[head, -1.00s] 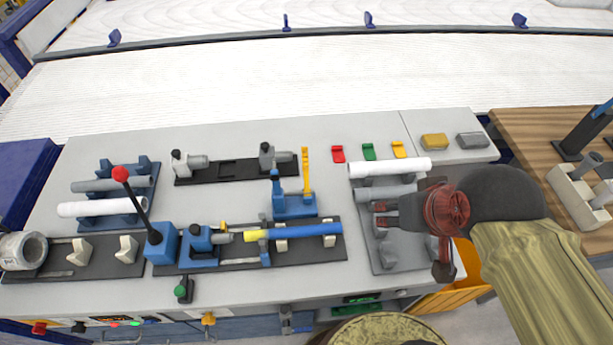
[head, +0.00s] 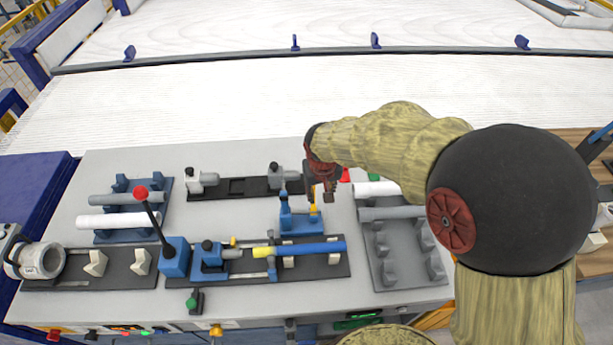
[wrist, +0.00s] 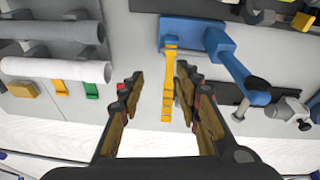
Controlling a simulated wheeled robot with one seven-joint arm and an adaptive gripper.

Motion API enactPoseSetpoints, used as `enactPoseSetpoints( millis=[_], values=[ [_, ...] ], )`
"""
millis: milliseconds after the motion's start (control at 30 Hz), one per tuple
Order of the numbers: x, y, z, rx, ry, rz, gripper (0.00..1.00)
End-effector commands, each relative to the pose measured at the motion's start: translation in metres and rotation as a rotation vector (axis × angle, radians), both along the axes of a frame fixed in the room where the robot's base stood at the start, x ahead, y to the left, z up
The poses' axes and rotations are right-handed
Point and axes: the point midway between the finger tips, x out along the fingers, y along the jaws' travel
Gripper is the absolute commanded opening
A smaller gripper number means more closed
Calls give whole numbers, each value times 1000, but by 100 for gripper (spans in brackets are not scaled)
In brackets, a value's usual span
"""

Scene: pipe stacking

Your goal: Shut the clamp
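The blue clamp (head: 300,222) stands on the grey table behind the black rail that carries the blue and yellow pipe (head: 300,249). Its yellow handle (head: 313,207) sticks up and is partly hidden by my gripper in the head view. My gripper (head: 322,194) is over the handle, open and empty. In the wrist view the yellow handle (wrist: 168,95) runs between my two spread fingers (wrist: 158,80), nearer the right one. The blue clamp body (wrist: 203,38) lies beyond the fingertips. I see no finger clearly touching the handle.
A black rail with grey fixtures (head: 240,188) lies behind the clamp. A grey rack (head: 405,255) with white and grey pipes stands to the right. A blue lever block with a red knob (head: 141,192) is at left. Bare table lies around the clamp's left side.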

Motion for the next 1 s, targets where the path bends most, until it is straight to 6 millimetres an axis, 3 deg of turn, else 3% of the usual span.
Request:
enactPoseSetpoints(
  millis=[100, 167, 367, 800, 1000],
  values=[
    [45, 10, 13, 37, -106, -48, 33],
    [57, 13, 21, 56, -143, -72, 33],
    [62, 14, 12, 74, -155, -110, 33],
    [85, 14, -43, 74, -155, -110, 33],
    [89, 14, -50, 75, -157, -109, 33]
  ],
)
